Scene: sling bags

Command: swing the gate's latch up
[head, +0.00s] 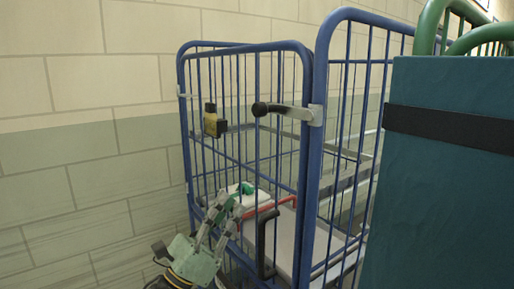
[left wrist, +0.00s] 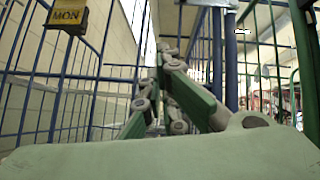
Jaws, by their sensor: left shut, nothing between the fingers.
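The gate (head: 246,150) is a blue barred panel on a roll cage. The bar lies roughly level, with the knob slightly higher. My left gripper (head: 241,197) is shut and empty, below and left of the latch and apart from it. In the left wrist view the green-padded fingers (left wrist: 167,60) are together, pointing up at the bars. My right gripper is not in view.
A yellow tag (head: 210,113) marked MON in the left wrist view (left wrist: 68,14) hangs on the bars left of the latch. A black handle (head: 264,248) is lower on the gate. A teal bag (head: 440,185) with a black strap blocks the right side. A tiled wall (head: 70,120) stands behind.

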